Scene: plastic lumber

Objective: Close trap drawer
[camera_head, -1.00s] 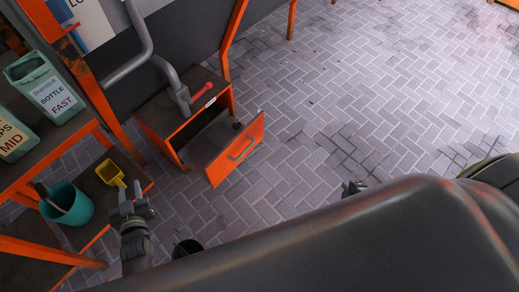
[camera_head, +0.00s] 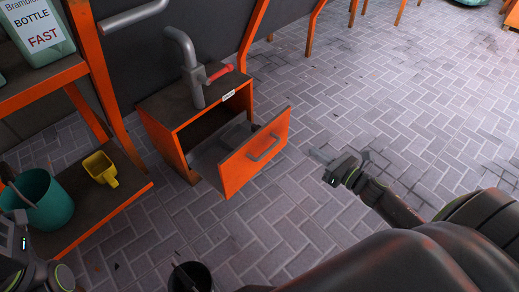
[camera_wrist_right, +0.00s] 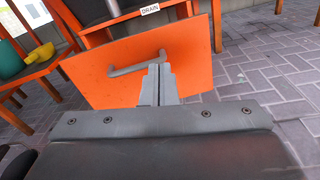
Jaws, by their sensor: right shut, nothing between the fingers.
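The trap drawer (camera_head: 237,169) has an orange front with a grey bar handle (camera_head: 264,148). It is pulled out of an orange cabinet (camera_head: 166,135) under a grey pipe, and its open inside shows. My right gripper (camera_head: 322,160) is shut and empty, to the right of the drawer front and apart from it. In the right wrist view its closed fingers (camera_wrist_right: 159,82) point at the orange front (camera_wrist_right: 105,82), overlapping the right end of the handle (camera_wrist_right: 139,63); touch cannot be told. My left gripper (camera_head: 20,240) is cut off at the lower left edge; its fingers are unclear.
A pipe with a red lever (camera_head: 219,73) rises from the cabinet top. Left, an orange shelf holds a teal bucket (camera_head: 45,208) and a yellow scoop (camera_head: 100,168). A black bucket (camera_head: 190,278) stands at the bottom. The paved floor (camera_head: 400,110) on the right is clear.

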